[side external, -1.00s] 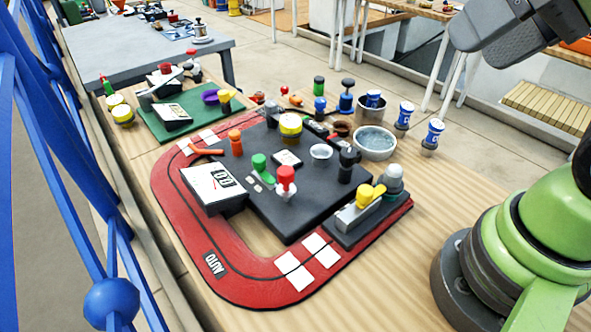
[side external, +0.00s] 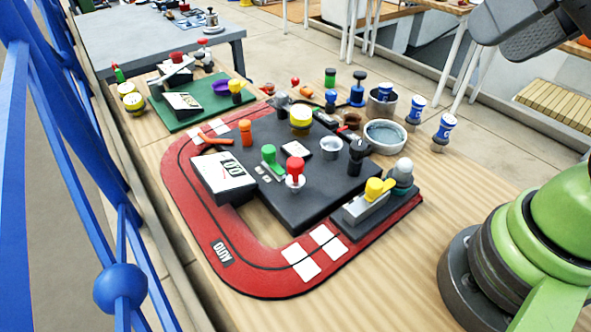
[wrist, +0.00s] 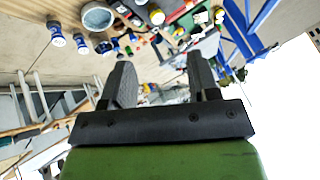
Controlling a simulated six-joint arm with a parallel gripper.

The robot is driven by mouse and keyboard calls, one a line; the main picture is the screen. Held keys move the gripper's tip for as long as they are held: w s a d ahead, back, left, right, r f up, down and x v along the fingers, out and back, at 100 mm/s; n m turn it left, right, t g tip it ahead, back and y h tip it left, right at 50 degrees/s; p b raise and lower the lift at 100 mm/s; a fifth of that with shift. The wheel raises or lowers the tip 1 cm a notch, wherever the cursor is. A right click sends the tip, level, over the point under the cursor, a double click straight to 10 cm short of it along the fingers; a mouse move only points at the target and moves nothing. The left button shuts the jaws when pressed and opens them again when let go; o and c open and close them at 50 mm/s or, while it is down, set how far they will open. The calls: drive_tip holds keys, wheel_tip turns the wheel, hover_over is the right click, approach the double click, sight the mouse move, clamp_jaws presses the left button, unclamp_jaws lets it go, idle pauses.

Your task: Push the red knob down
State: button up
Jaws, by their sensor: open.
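The red knob (side external: 295,169) stands upright on a pale stem and base at the front of a dark panel (side external: 315,210). A green knob (side external: 269,154) is just to its left, and a white box with a dial (side external: 222,175) lies further left. My gripper (side external: 505,45) is at the top right, high above the table and far from the red knob, partly cut off by the frame. In the wrist view my gripper (wrist: 160,68) shows two separated fingers with nothing between them. I cannot pick out the red knob for sure in that view.
A red track (side external: 265,284) surrounds the panel. A yellow lever on a grey block (side external: 368,207) stands right of the knob. A metal bowl (side external: 385,138) and blue-white cans (side external: 444,129) stand behind. A blue railing (side external: 125,285) runs along the left.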

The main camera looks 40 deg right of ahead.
drive_tip(key=w+a+m+g, duration=0.1)
drive_tip(key=w+a+g, duration=0.1)
drive_tip(key=w, duration=0.3)
drive_tip(key=m+g+h, duration=0.2)
drive_tip(key=m+g, duration=0.2)
drive_tip(key=g, duration=0.1)
hover_over(295, 161)
wheel_tip(295, 161, down, 14)
drive_tip(key=shift+r, duration=0.15)
wheel_tip(295, 161, down, 9)
drive_tip(key=shift+f, duration=0.15)
